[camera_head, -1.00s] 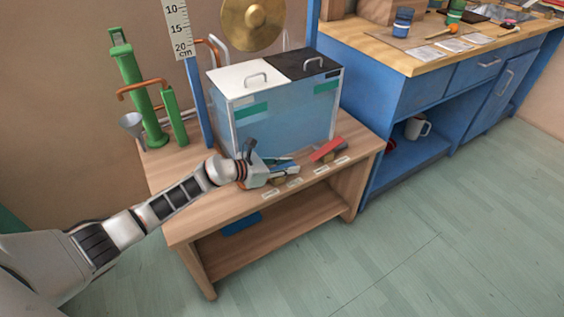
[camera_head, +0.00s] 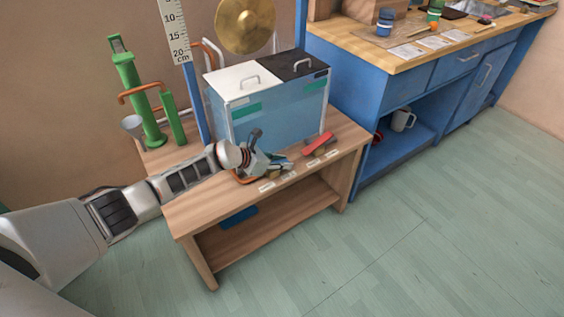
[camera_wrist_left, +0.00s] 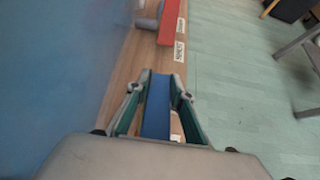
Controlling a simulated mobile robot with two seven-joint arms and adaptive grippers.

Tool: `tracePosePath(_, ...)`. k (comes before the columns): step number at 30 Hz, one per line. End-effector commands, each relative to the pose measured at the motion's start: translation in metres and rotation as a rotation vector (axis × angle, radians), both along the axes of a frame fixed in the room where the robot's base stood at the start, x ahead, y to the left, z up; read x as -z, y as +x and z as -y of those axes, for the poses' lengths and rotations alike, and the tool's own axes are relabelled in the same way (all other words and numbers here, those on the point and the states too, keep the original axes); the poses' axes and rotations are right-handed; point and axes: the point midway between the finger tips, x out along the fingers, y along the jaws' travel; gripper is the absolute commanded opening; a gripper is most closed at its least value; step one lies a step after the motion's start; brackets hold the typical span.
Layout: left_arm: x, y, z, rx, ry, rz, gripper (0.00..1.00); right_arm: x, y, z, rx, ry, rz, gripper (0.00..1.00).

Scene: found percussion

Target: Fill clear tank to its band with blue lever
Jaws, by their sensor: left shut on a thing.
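The clear tank (camera_head: 285,112) stands on the wooden bench under a white lid and a black lid. It looks bluish inside. A green band (camera_head: 240,110) marks its left part and another green band (camera_head: 314,88) its right part. I cannot make out the water level surely. My left gripper (camera_head: 277,163) is in front of the tank, low at the bench's front. In the left wrist view, my left gripper (camera_wrist_left: 160,95) is shut on the blue lever (camera_wrist_left: 156,108), which lies between its fingers. The head view mostly hides this lever. My right gripper is not in view.
A red lever (camera_head: 319,143) sits to the right, also in the left wrist view (camera_wrist_left: 171,22). Small labels (camera_head: 289,175) line the bench's front edge. A green pump (camera_head: 136,95) and grey funnel (camera_head: 133,125) stand left. A brass gong (camera_head: 245,22) hangs behind.

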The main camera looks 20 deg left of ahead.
Motion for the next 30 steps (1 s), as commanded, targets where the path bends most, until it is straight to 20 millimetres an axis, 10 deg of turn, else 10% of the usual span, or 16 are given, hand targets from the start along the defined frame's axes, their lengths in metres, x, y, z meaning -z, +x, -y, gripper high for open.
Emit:
tracePosePath(17,-0.003,-0.004,-0.004,0.001,0.003,0.002,0.39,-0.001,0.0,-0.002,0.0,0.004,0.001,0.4)
tracePosePath(30,-0.038,-0.045,-0.036,0.001,0.004,0.001,0.39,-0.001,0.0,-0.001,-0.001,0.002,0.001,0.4)
